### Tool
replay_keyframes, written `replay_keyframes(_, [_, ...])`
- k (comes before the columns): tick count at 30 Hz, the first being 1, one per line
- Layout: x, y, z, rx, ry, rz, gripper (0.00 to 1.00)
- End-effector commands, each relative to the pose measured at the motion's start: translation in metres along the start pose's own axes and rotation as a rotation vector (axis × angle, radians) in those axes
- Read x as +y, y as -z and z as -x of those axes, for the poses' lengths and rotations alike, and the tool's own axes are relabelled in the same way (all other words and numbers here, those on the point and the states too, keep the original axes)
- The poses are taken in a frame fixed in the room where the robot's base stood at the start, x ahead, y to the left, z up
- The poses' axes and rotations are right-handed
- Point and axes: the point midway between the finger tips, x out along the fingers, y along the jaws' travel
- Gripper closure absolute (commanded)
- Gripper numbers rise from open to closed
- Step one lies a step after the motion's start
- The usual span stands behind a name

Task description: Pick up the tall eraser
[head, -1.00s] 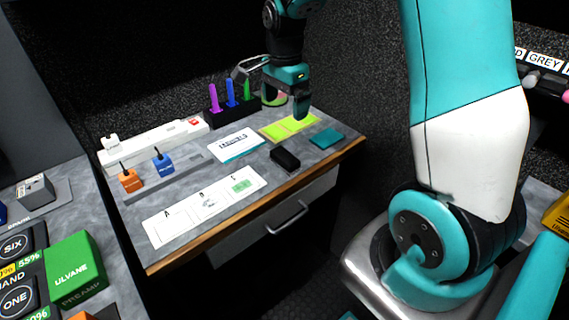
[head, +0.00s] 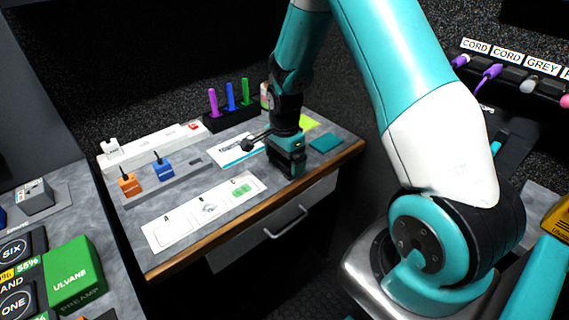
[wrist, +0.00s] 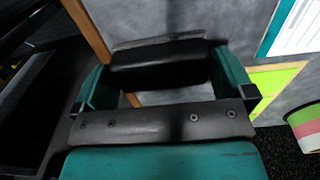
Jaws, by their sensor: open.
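The eraser, a black block (wrist: 160,64), lies on the grey desk (head: 215,180) near its front edge. In the wrist view it sits between the two teal fingers of my gripper (wrist: 164,84), which are spread apart near its ends. In the head view my gripper (head: 287,170) is low over that spot and hides the block. I cannot tell whether either finger touches it.
A teal square pad (head: 326,144) lies to the right, and a yellow-green sheet (head: 309,122) behind. A white card (head: 232,152) and a white lettered strip (head: 205,210) lie to the left. A striped cup-like thing (wrist: 307,126) shows at the wrist view's right.

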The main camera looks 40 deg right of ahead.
Motion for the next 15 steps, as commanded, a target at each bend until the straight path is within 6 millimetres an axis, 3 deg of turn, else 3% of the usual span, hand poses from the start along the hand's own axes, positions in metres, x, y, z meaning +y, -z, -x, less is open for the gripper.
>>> replay_keyframes(8, [-0.0004, 0.0001, -0.0044, 0.001, 0.002, 0.0, 0.0])
replay_keyframes(12, [-0.0004, 0.0001, -0.0043, 0.0, 0.002, 0.0, 0.3])
replay_keyframes(15, [-0.0004, 0.0001, -0.0041, 0.0, 0.002, 0.0, 0.31])
